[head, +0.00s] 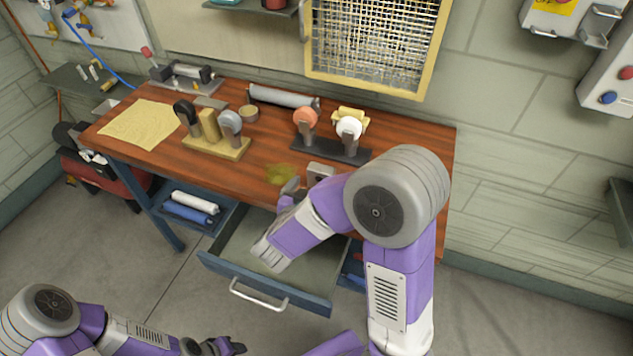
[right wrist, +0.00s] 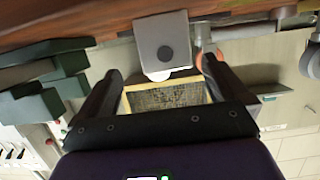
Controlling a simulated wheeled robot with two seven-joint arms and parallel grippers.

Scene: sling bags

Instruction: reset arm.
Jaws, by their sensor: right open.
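My right arm reaches over the pulled-out drawer (head: 225,262) to the front edge of the wooden workbench (head: 262,176). Its gripper (head: 290,188) is mostly hidden behind its own wrist. In the right wrist view, the right gripper (right wrist: 160,92) is open, with its dark fingers spread apart and nothing held between them. A grey block with a dark round spot (right wrist: 163,45) shows beyond the fingers there. My left gripper (head: 226,347) is low at the bottom edge of the head view, over the floor and away from the bench. Its finger opening is unclear.
On the bench are a wooden stand (head: 218,148) with upright tools, a dark stand (head: 330,150) with round-headed tools, a yellow sheet (head: 140,125) and a grey roll (head: 283,97). The drawer juts out with its handle (head: 258,294) forward.

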